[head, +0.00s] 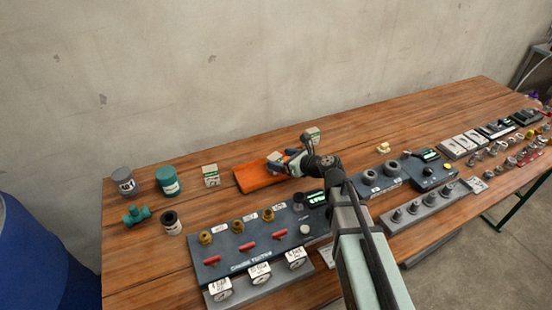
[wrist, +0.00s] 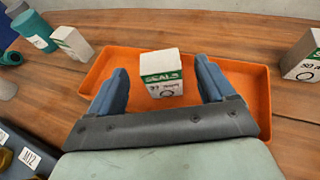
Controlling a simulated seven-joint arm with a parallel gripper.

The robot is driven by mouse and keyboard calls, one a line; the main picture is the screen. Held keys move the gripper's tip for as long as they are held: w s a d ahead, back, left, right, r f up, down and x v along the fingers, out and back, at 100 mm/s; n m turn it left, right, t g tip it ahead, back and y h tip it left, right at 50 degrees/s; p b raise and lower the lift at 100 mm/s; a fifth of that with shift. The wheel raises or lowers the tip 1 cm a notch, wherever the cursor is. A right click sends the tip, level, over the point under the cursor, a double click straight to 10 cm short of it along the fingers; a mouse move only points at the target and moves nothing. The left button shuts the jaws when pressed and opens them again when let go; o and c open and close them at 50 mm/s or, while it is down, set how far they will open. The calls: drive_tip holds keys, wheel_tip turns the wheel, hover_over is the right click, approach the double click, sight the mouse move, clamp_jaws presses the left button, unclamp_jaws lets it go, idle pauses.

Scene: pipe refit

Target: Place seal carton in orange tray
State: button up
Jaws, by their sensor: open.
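The white and green seal carton (wrist: 162,82) stands upright inside the orange tray (wrist: 93,67), toward its far side, and appears to rest on the tray floor. My gripper (wrist: 160,72) is open over the tray, with one blue finger on each side of the carton and a visible gap on both sides. In the head view, the tray (head: 251,178) lies near the back of the bench. My gripper (head: 288,163) hides its right part, and the carton (head: 275,160) shows just left of the fingers.
Another similar carton (head: 211,175) stands left of the tray, and one more (head: 313,135) stands behind my gripper to the right. Grey (head: 124,181) and teal (head: 168,181) cylinders stand at the far left. A fixture panel (head: 250,240) with brass fittings lies in front of the tray.

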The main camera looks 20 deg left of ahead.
drive_tip(key=v, duration=0.8)
